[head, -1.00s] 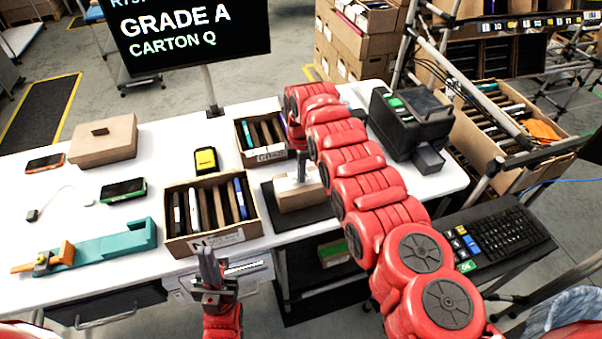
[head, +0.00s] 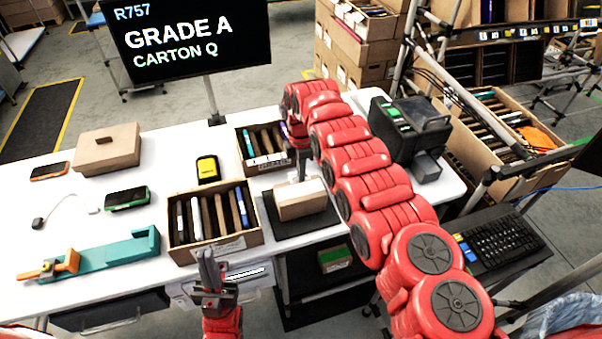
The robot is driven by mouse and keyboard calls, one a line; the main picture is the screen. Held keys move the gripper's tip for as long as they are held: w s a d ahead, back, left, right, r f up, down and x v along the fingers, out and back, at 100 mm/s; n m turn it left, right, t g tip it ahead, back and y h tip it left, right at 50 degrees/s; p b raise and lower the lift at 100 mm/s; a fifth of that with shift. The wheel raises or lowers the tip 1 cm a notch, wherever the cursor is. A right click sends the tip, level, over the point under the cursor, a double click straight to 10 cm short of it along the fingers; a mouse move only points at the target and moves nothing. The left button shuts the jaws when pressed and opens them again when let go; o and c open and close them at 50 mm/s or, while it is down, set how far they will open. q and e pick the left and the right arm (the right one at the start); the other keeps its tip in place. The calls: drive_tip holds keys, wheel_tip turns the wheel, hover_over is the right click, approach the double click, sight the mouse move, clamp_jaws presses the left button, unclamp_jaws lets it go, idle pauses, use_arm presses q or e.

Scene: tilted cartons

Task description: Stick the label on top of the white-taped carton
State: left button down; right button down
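A small brown carton (head: 301,207) sits on a dark mat (head: 312,229) at the table's front edge. Its top shows a white patch (head: 300,189); I cannot tell whether this is tape, the label or both. My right gripper (head: 301,170) points down just behind and above the carton's top, partly hidden by my red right arm. Whether it is open, or holds anything, is not clear. My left gripper (head: 210,268) stands upright in front of the table, fingers close together and empty. No separate label is clearly visible.
Two open cartons of upright items stand left of the mat: a nearer one (head: 250,239) and a farther one (head: 245,162). A black label printer (head: 409,130) is at right. A teal tape dispenser (head: 105,254) lies at left. The screen (head: 185,38) reads "GRADE A CARTON Q".

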sight(302, 194)
drive_tip(key=shift+r, duration=0.45)
drive_tip(key=shift+f, duration=0.1)
wheel_tip(302, 194, down, 6)
drive_tip(key=b, duration=0.6)
drive_tip(key=shift+d+f, duration=0.1)
drive_tip(key=shift+f, duration=0.15)
drive_tip(key=shift+f+b, duration=0.25)
drive_tip(key=shift+b, duration=0.15)
idle(0.5)
idle(0.3)
drive_tip(key=c, duration=1)
unclamp_jaws()
drive_tip(key=shift+r, duration=0.1)
